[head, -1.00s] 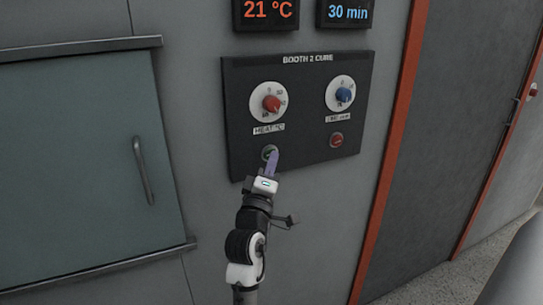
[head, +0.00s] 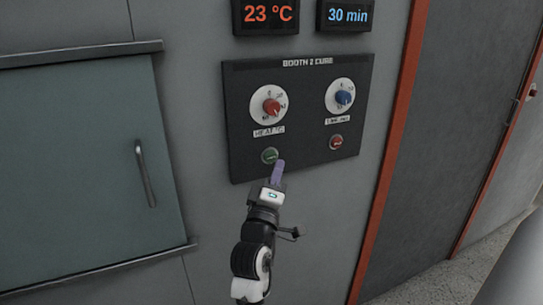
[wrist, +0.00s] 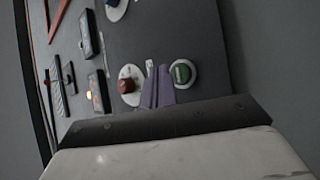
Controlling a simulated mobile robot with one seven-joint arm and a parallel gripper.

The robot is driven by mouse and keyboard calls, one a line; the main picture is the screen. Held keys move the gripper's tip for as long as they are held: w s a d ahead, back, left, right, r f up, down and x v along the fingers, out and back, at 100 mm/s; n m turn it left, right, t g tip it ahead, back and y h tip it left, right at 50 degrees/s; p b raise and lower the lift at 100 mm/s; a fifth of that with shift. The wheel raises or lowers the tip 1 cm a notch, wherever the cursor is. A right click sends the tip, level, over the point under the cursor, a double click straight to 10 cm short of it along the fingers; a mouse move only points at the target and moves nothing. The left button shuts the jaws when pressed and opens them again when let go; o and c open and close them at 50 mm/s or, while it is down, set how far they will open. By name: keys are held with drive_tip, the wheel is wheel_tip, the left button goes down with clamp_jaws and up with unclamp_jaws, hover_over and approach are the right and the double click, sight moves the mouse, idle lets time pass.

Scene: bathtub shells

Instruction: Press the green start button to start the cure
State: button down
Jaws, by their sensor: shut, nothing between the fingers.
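The green start button (head: 270,155) is at the lower left of the dark Booth 2 Cure panel (head: 305,150). It also shows in the wrist view (wrist: 182,73), just right of my fingertips. My gripper (head: 279,165) is shut and empty, its purple fingers beside and slightly below the button in the head view. The fingers appear apart from the button, and its face is uncovered. The temperature display (head: 265,14) reads 23 °C and the time display (head: 346,14) reads 30 min.
A red heat knob (head: 271,107) is above the green button. A blue time knob (head: 343,97) and a red button (head: 336,142) are to the right. A teal door with a handle (head: 146,172) is at left. An orange door frame (head: 388,160) is at right.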

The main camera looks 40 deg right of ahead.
drive_tip(key=s, duration=0.1)
drive_tip(key=s+a+p, duration=0.1)
drive_tip(key=s, duration=0.1)
drive_tip(key=shift+s, duration=0.25)
idle(0.7)
